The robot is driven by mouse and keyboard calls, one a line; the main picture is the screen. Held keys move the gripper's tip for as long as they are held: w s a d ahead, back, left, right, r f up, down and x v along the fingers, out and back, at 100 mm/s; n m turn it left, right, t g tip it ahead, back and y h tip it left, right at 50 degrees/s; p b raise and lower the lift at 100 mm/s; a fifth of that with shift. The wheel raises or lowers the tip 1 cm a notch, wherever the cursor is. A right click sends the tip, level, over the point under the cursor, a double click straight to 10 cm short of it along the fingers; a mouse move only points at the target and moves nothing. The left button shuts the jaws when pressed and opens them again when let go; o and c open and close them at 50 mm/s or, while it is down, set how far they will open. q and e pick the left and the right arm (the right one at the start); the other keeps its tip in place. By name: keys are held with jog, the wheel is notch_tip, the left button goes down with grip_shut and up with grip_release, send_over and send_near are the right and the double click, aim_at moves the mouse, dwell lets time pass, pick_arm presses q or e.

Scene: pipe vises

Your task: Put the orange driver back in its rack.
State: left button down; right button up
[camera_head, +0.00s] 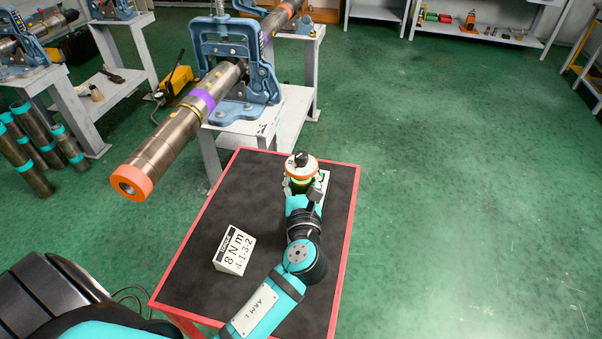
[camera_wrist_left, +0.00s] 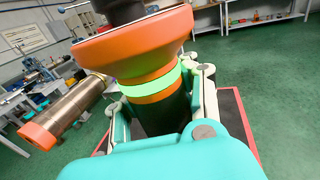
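The orange driver (camera_head: 301,168) stands upright at the far end of the black-topped table, with an orange cap, a black knob and a green band. It fills the upper middle of the left wrist view (camera_wrist_left: 150,45). My left gripper (camera_head: 301,184) is around the driver's body below the cap. In the left wrist view its fingers (camera_wrist_left: 160,97) press in from both sides. The driver's lower end is hidden. My right gripper is not in view.
The table (camera_head: 340,262) has a red rim. A white block card (camera_head: 234,250) reading "8 N m 4-1-3-2" stands on it, left of my arm. A pipe (camera_head: 165,145) with an orange end, clamped in a blue vise (camera_head: 228,42), juts out at left. Floor at right is clear.

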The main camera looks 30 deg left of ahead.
pick_arm(q)
jog(key=shift+f+b, duration=1.45)
jog(key=shift+f, duration=0.65)
dwell(1.4)
jog(key=c, duration=1)
grip_release()
jog(key=shift+f, duration=0.2)
jog(key=shift+s, duration=0.15)
jog(key=v, duration=1.2)
jog(key=shift+r, duration=0.1)
